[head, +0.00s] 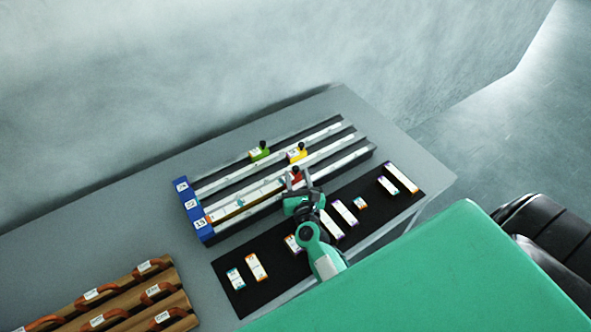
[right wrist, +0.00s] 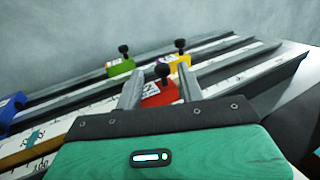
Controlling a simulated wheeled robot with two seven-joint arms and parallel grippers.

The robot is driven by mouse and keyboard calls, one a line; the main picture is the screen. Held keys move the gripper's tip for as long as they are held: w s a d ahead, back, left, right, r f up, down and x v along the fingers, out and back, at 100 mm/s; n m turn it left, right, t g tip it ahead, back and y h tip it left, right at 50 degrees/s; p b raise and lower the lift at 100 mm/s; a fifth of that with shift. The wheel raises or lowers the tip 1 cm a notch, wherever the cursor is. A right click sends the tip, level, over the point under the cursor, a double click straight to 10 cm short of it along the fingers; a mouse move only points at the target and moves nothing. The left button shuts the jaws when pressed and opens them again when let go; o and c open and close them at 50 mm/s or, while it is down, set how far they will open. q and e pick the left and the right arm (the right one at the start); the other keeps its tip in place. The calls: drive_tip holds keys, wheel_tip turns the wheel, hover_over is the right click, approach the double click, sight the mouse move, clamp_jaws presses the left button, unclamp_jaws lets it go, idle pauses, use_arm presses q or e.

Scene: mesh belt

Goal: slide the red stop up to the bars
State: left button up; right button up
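The red stop (head: 296,173) with a black knob sits on the nearest rail of the slotted rack (head: 369,153). In the right wrist view the red stop (right wrist: 158,94) shows between the fingers of my right gripper (right wrist: 160,78). The fingers stand apart on either side of it; whether they press on it I cannot tell. In the head view my right gripper (head: 298,184) is over that rail. Left of it along the rail lie bars, one with a teal mark (head: 240,203); it also shows in the right wrist view (right wrist: 35,134). Any gap to the stop is hidden. My left gripper is not in view.
A green stop (head: 259,152) and a yellow stop (head: 298,153) stand on the farther rails. A blue numbered end block (head: 190,208) closes the rack's left end. A black mat (head: 327,247) with several labelled pieces lies in front. A wooden rack (head: 172,276) stands at lower left.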

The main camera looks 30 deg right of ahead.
drive_tip(key=b+v, duration=0.1)
drive_tip(key=v, duration=0.9)
idle(0.3)
